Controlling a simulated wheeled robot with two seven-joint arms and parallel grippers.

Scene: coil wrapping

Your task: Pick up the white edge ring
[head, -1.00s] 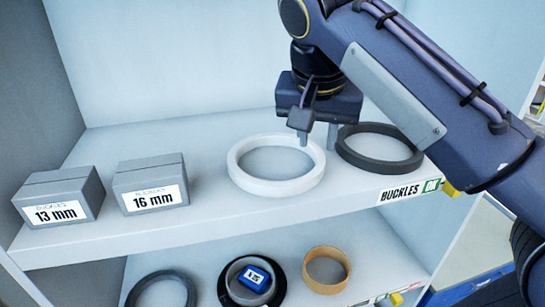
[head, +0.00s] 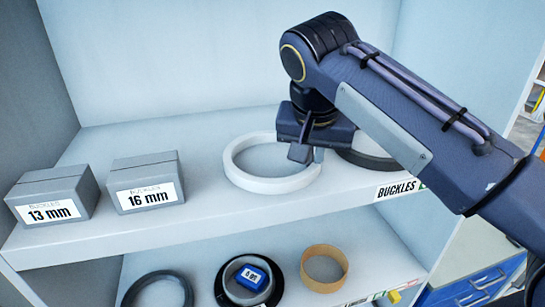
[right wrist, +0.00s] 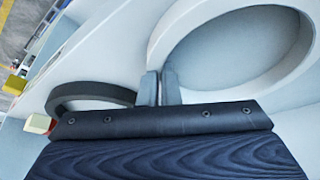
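The white edge ring (head: 240,178) lies flat on the upper shelf, left of a dark ring. It also shows large in the right wrist view (right wrist: 180,30). My right gripper (head: 309,156) is down at the ring's right side. In the right wrist view its two fingers (right wrist: 161,88) stand close together at the ring's wall, one outside and one inside, and look shut on it. The fingertips are partly hidden. The ring still rests on the shelf. My left gripper is in neither view.
The dark ring (head: 365,159) lies close on the right, partly behind my arm. Grey boxes marked 13 mm (head: 50,195) and 16 mm (head: 145,180) stand at left. The lower shelf holds a tan ring (head: 324,284), dark rings and a blue item (head: 252,277).

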